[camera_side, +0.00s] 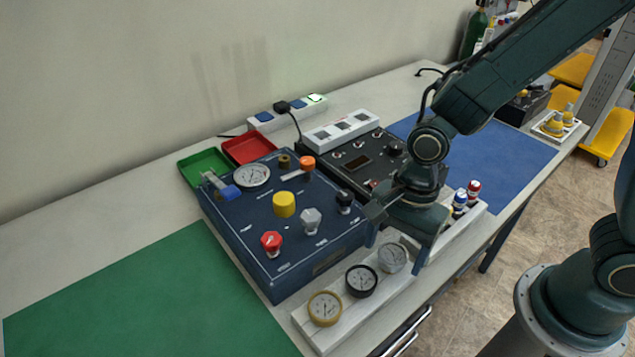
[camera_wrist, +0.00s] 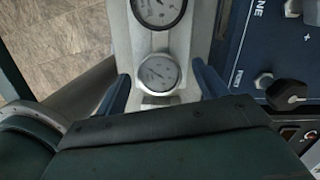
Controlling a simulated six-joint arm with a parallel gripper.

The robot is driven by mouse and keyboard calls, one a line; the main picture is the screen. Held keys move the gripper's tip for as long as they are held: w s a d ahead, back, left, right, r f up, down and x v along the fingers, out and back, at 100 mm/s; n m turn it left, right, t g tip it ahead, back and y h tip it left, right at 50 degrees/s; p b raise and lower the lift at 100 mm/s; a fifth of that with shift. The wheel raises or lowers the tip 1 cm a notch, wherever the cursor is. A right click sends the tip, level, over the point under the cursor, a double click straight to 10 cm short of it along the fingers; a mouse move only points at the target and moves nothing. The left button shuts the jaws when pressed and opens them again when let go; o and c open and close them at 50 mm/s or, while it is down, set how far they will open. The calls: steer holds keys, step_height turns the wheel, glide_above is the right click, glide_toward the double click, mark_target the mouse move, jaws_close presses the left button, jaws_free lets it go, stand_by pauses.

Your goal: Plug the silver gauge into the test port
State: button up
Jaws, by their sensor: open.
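The silver gauge (camera_side: 392,257) stands in the white rack (camera_side: 318,339), at the end of the gauge row nearest my arm. In the wrist view the silver gauge (camera_wrist: 157,74) has a pale round dial and lies between my two blue fingers. My gripper (camera_side: 396,249) is open over it, with a gap on each side of the dial in the wrist view (camera_wrist: 161,78). A small grey fitting (camera_wrist: 263,80) beside the word "PORT" on the blue panel (camera_wrist: 236,45) looks like the test port. I cannot make it out in the side view.
A black gauge (camera_side: 361,281) and a gold gauge (camera_side: 325,308) stand in the same rack. The blue panel carries red (camera_side: 271,243), grey (camera_side: 311,221), yellow (camera_side: 284,204) and black (camera_side: 345,200) knobs. The green mat (camera_side: 150,300) is clear.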

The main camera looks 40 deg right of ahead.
steer(key=shift+a+f, duration=0.15)
steer(key=shift+f, duration=0.85)
steer(key=shift+c, duration=0.4)
steer(key=c, duration=1.1)
